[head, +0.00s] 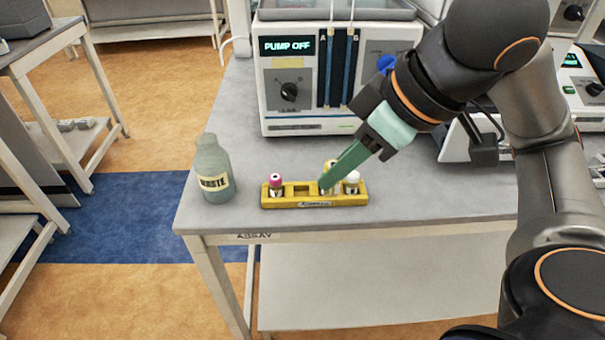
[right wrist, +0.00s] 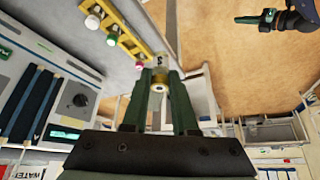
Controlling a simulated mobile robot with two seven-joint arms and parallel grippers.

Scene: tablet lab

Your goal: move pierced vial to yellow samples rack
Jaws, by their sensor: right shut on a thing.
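The yellow samples rack (head: 300,204) stands near the table's front edge. A pink-capped vial (head: 276,181) is at its left end and a white-capped vial (head: 352,180) at its right end. My right gripper (head: 326,184) reaches down over the rack's right half. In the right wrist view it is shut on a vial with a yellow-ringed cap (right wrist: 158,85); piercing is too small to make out. That view also shows a green-capped vial (right wrist: 112,40) in the rack, not visible in the head view. I cannot tell whether the held vial touches the rack.
A grey waste bottle (head: 213,170) stands left of the rack near the table's left edge. A pump unit (head: 290,92) reading PUMP OFF stands behind the rack. The tabletop between bottle and rack is clear.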

